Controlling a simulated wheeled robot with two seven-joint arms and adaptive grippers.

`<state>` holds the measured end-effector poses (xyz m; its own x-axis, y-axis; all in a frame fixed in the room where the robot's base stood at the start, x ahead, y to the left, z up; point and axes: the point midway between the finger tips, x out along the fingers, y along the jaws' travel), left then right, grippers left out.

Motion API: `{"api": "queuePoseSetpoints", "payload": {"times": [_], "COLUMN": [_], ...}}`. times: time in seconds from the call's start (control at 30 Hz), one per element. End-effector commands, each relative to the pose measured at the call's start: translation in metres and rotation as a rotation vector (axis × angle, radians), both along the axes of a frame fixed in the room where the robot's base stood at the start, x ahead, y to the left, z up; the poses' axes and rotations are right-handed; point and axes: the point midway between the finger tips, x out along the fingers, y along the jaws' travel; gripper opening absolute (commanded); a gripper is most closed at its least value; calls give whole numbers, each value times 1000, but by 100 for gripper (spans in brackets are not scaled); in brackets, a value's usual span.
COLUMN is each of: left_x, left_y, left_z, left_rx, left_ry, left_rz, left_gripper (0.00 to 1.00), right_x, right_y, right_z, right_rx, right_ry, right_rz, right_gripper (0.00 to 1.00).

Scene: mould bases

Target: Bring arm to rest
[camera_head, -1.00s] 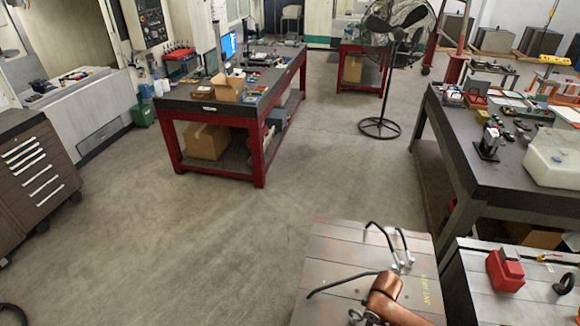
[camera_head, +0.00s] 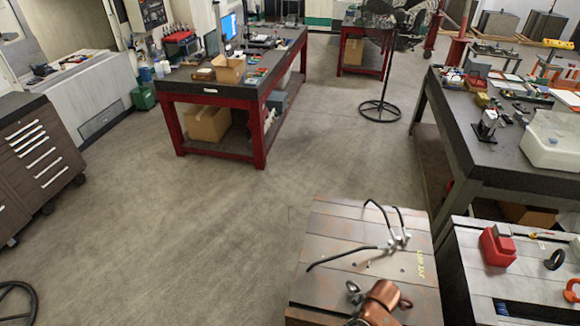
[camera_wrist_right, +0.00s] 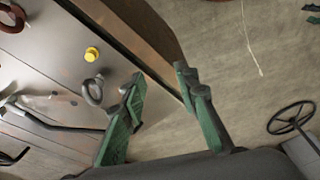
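My right gripper (camera_wrist_right: 160,80) shows in the right wrist view with its two green fingers spread apart and nothing between them. It is over or beside the edge of a grey metal mould base; the contact, if any, cannot be told. The mould base (camera_head: 325,232) stands at the lower middle of the head view. Bent black rods (camera_head: 345,256) lie on its top, with a copper-coloured cylindrical part (camera_head: 380,300) at its near end. In the wrist view a grey ring (camera_wrist_right: 92,92) and a yellow cap (camera_wrist_right: 92,54) sit on the metal. My left gripper is in no view.
A second metal block (camera_head: 470,285) with a red part (camera_head: 497,246) stands at the right. A dark workbench (camera_head: 475,145) is behind it. A red-framed table (camera_head: 210,92), a fan stand (camera_head: 380,110) and a drawer cabinet (camera_head: 40,150) stand farther off. The middle floor is open.

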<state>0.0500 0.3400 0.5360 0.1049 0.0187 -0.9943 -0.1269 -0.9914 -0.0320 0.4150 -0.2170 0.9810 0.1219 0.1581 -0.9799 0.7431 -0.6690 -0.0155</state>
Motion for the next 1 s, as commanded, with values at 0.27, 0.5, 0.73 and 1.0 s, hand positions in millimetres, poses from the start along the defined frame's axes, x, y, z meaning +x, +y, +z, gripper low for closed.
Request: {"api": "queuePoseSetpoints", "payload": {"times": [0.27, 0.5, 0.73, 1.0], "left_x": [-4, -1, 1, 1], "left_y": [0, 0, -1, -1], "left_z": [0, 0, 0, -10], "left_rx": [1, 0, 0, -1], "left_ry": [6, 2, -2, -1], "left_rz": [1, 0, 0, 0], "left_gripper": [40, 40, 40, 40], "right_x": [-49, -93, -139, -158], "right_y": [-11, -66, -113, -137], "right_z": [10, 20, 27, -7], "right_rx": [103, 71, 6, -42], "right_ry": [-97, -145, -159, -151], "right_rz": [-299, -561, -744, -828], "right_gripper": [28, 28, 28, 28]}}
